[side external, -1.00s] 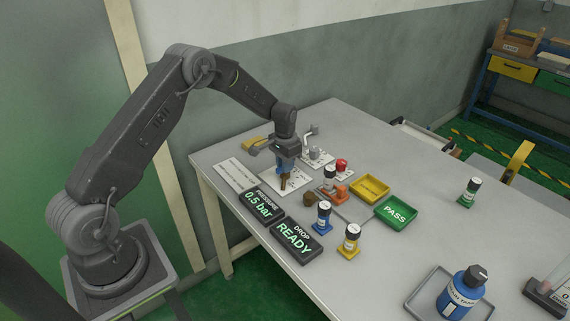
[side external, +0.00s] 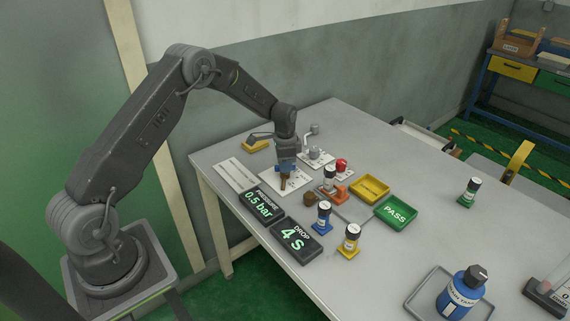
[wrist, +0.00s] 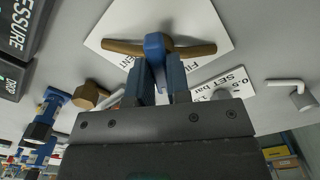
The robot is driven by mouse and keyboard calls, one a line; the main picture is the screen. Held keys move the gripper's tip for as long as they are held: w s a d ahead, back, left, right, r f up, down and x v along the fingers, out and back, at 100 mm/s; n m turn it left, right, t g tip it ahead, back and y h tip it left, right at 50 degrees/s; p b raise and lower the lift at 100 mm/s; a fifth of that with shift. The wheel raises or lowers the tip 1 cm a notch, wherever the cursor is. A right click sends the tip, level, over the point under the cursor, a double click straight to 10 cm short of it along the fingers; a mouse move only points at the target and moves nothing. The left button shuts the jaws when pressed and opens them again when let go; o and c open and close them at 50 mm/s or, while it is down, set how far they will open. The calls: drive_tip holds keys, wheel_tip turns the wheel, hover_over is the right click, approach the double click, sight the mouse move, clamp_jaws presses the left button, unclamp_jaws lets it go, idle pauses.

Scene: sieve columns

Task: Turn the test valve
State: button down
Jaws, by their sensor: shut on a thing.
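The test valve is a brown, brass-like body (wrist: 190,49) with a blue lever (wrist: 153,46), on a white printed card (wrist: 205,22). In the side view, the brown body (side external: 283,184) shows below my gripper (side external: 286,165). In the wrist view, my gripper (wrist: 160,82) is shut on the blue lever, with a finger on each side of it. The drop display (side external: 292,240) reads "4 s". The pressure display (side external: 259,204) reads "0.5 bar".
Close by stand a red knob (side external: 341,165), a yellow tray (side external: 370,190), a green PASS tray (side external: 396,212), a blue column (side external: 323,217) and a yellow-based column (side external: 349,243). A blue bottle (side external: 462,296) stands at the front right. The table's right middle is mostly clear.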

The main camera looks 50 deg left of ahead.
drive_tip(key=shift+m, duration=1.2)
drive_tip(key=c, duration=1.1)
unclamp_jaws()
wheel_tip(320, 180, up, 14)
drive_tip(key=shift+f, duration=0.1)
